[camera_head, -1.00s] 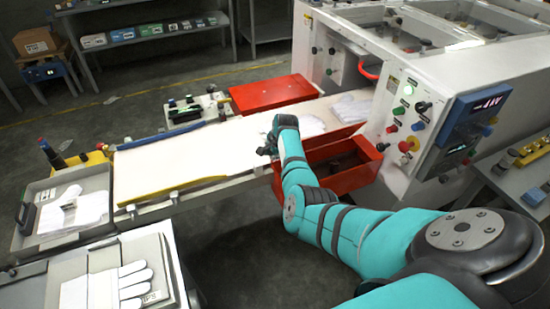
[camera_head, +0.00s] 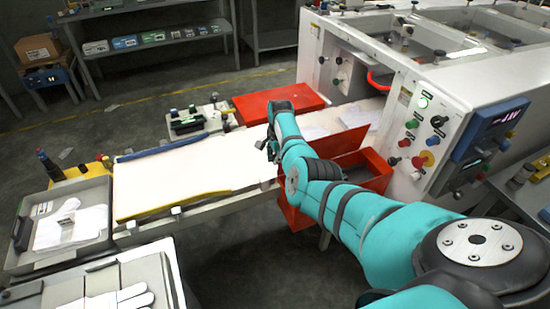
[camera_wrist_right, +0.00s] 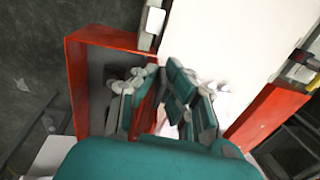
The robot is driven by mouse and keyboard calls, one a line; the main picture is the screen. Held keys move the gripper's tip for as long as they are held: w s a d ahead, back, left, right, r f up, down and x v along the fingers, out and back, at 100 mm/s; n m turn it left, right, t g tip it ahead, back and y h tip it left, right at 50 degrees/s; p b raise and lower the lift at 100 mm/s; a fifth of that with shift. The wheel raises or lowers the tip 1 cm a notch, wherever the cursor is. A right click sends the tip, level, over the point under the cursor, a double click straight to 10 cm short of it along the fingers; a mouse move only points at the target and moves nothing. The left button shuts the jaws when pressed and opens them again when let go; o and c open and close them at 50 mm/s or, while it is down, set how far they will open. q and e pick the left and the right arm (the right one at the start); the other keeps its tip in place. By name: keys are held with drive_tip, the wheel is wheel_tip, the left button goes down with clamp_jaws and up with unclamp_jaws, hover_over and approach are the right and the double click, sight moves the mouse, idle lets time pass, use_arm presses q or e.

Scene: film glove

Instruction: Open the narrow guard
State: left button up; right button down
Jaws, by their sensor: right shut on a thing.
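A red guard (camera_head: 348,143) stands on the near side of the white belt (camera_head: 185,165), beside the machine. Its red panels form an open, box-like shape, partly hidden by my right arm. A second red guard (camera_head: 279,102) lies flat along the far side of the belt. My right gripper (camera_head: 271,150) is at the left end of the near guard. In the right wrist view the gripper (camera_wrist_right: 160,103) has its fingers on either side of a narrow red edge (camera_wrist_right: 149,112) and is shut on it. The exact contact is partly hidden. My left gripper is out of view.
The white machine (camera_head: 395,88) with buttons and a blue-framed display stands at the right. A grey tray (camera_head: 18,262) with gloves is at the left. A shelf stands at the back.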

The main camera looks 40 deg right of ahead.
drive_tip(key=c, duration=1.5)
unclamp_jaws()
drive_tip(key=r, duration=0.4)
drive_tip(key=s+r, duration=0.1)
drive_tip(key=r, duration=0.3)
drive_tip(key=s+r, duration=0.1)
drive_tip(key=r, duration=0.2)
drive_tip(key=shift+a+r, duration=0.3)
drive_tip(key=shift+r, duration=0.1)
